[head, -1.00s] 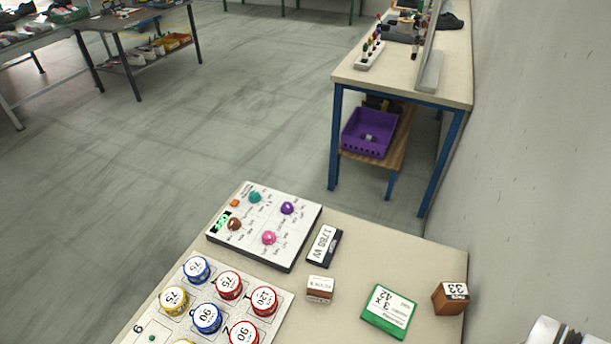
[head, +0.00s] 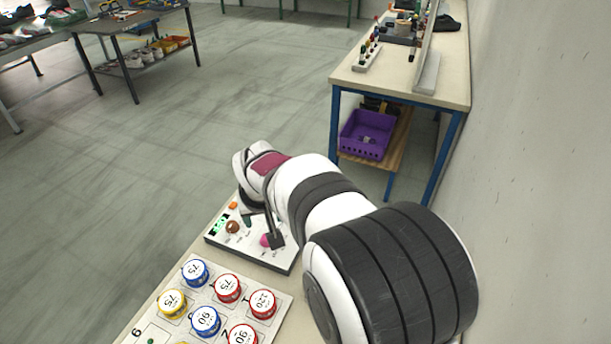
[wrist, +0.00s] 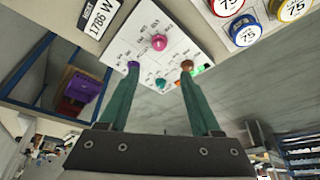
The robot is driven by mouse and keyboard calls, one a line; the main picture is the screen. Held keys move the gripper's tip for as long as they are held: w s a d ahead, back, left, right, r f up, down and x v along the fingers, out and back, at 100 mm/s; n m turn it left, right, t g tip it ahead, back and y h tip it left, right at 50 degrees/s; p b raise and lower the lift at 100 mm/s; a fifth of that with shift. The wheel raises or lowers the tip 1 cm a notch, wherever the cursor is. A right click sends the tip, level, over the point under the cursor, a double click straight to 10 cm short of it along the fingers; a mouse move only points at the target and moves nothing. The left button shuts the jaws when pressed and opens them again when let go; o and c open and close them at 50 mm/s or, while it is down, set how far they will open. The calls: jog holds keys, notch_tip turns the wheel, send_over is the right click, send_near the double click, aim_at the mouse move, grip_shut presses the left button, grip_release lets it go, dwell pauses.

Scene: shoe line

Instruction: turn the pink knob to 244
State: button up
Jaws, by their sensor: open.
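The pink knob (head: 265,240) sits on the white control panel (head: 222,243), and part of my arm partly covers it in the head view. In the wrist view the pink knob (wrist: 159,42) stands clear on the panel (wrist: 140,25), beyond my fingertips. My gripper (wrist: 160,66) is open and empty, its two green fingers spread apart. In that view the left fingertip overlaps the purple knob (wrist: 133,65) and the right one lies by the brown knob (wrist: 187,64); I cannot tell if they touch. The pink knob's exact setting is too small to read.
Several red, blue and yellow round pieces (head: 228,288) stand on the board in front of the panel. A label block (wrist: 100,17) lies beside the panel. A blue-legged table (head: 345,72) with a purple bin (head: 366,135) stands behind. A wall runs along the right.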

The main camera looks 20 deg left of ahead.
jog(key=x, duration=1.4)
jog(key=shift+d+f, duration=0.1)
jog(key=shift+f, duration=0.1)
grip_shut()
